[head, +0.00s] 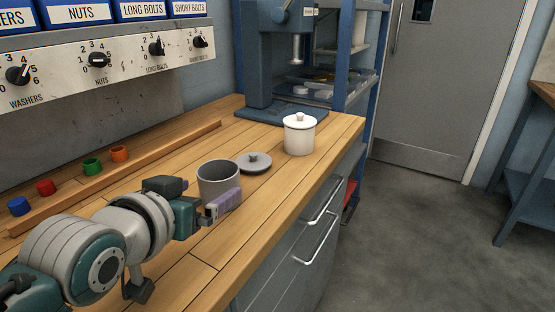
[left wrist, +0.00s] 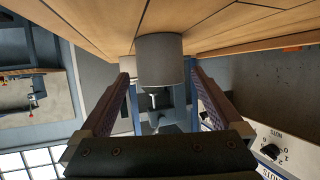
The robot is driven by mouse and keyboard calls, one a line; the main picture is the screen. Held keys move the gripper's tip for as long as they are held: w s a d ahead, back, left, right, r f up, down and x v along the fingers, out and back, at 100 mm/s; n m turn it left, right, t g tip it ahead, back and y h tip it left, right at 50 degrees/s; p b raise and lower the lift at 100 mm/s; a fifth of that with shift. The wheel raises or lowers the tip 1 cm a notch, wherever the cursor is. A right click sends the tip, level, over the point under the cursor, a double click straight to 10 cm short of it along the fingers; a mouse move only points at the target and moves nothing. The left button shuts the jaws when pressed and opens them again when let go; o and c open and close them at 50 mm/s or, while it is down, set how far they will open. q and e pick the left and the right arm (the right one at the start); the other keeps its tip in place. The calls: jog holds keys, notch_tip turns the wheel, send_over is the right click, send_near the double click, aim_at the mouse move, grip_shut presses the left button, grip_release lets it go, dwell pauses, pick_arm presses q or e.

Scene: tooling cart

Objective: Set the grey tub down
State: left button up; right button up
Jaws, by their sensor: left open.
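The grey tub (head: 219,178) stands upright on the wooden bench, without a lid on it. My left gripper (head: 216,198) is low at the tub, with one purple finger in front of its near side; the other finger is hidden in the head view. In the left wrist view the tub (left wrist: 160,62) shows between the tips of the two open fingers (left wrist: 160,85), with a gap on each side. A grey lid (head: 254,161) with a knob lies on the bench just behind the tub. My right gripper is not in view.
A white lidded jar (head: 299,134) stands behind the lid, near the press (head: 272,70). Blue, red, green and orange pieces (head: 92,165) sit along a wooden strip at the left. The bench's front edge (head: 285,213) is close to the tub's right.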

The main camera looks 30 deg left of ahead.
pick_arm(q)
jog(key=p+v, duration=0.1)
jog(key=v, duration=0.6)
jog(key=shift+s, duration=0.1)
jog(key=s+d+g, duration=0.1)
jog(key=s, duration=0.1)
jog(key=s+d+f+m+g+h, duration=0.1)
jog(key=d, duration=0.1)
jog(key=s+d+f+m+g+h, duration=0.1)
jog(key=s+g, duration=0.1)
jog(key=shift+s+d+f, duration=0.15)
jog(key=shift+s+d, duration=0.2)
jog(key=s+d+m+g+h, duration=0.1)
jog(key=s+g, duration=0.4)
jog(key=s, duration=0.5)
jog(key=shift+d+f+m, duration=0.35)
jog(key=shift+d+m, duration=0.55)
jog(key=shift+d, duration=0.25)
